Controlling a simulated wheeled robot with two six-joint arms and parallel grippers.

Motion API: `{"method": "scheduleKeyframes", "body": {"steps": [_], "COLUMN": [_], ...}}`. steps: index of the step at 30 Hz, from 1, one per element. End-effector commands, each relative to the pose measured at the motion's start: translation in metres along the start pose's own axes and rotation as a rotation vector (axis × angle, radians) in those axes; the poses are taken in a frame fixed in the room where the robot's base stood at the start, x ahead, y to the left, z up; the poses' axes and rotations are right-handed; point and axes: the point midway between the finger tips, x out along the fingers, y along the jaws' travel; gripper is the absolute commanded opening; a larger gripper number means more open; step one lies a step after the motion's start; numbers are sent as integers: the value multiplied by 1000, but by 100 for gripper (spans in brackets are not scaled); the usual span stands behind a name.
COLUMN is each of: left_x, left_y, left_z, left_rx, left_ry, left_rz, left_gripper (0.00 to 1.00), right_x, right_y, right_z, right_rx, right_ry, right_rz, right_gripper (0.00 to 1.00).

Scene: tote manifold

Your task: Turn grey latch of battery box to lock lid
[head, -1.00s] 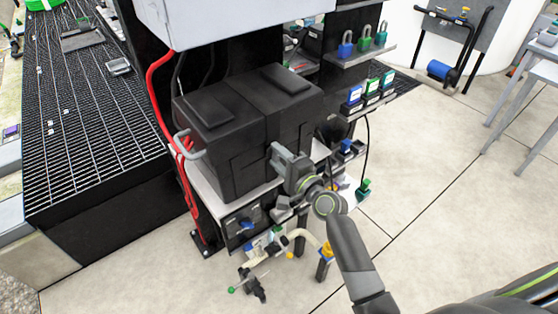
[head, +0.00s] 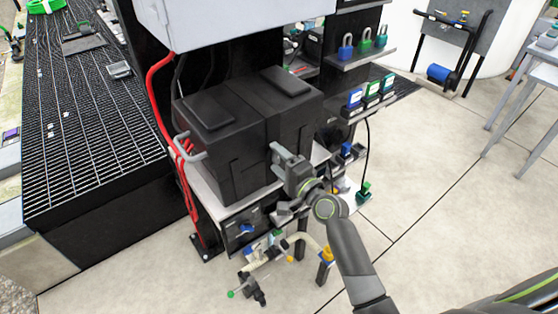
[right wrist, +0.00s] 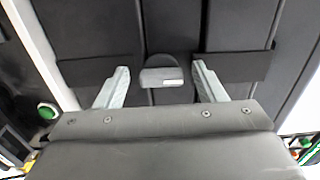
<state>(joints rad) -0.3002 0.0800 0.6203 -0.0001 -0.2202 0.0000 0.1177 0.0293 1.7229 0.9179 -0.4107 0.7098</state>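The black battery box (head: 240,130) stands upright on a white shelf, its lid closed on top. My right gripper (head: 281,152) is at the front face of the box. In the right wrist view, my right gripper (right wrist: 161,68) has its two light grey fingers spread wide. The latch is hidden by my gripper in the head view. My left gripper is not in view.
A light grey bar handle (head: 185,146) and red cables (head: 155,95) are left of the box. Shelves with padlocks (head: 364,40) and coloured blocks (head: 372,90) stand to its right. Pipes and valves (head: 262,258) are below.

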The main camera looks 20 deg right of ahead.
Motion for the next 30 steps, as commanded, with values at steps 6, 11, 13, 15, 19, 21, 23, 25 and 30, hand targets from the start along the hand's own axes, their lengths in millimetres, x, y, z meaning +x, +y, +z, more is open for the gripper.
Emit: {"method": "scheduleKeyframes", "body": {"steps": [6,11,13,15,19,21,23,25,30], "left_x": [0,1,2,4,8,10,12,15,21], "left_y": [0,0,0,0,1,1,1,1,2], "left_z": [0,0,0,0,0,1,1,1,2], "left_rx": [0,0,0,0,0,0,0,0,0], "left_ry": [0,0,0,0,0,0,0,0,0], "left_rz": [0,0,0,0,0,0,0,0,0], "left_gripper": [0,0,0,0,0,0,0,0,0], "right_x": [0,-11,-22,-35,-64,-80,-93,-109,-143], "right_y": [-1,0,1,1,1,2,2,3,3], "right_z": [0,0,0,0,0,0,0,0,0], "right_rx": [1,1,2,1,0,0,-1,-1,-1], "right_ry": [0,1,2,2,1,2,1,1,0], "right_rz": [-2,-2,-2,-1,0,1,1,1,2], "right_gripper": [64,64,64,64,64,64,64,64,64]}}
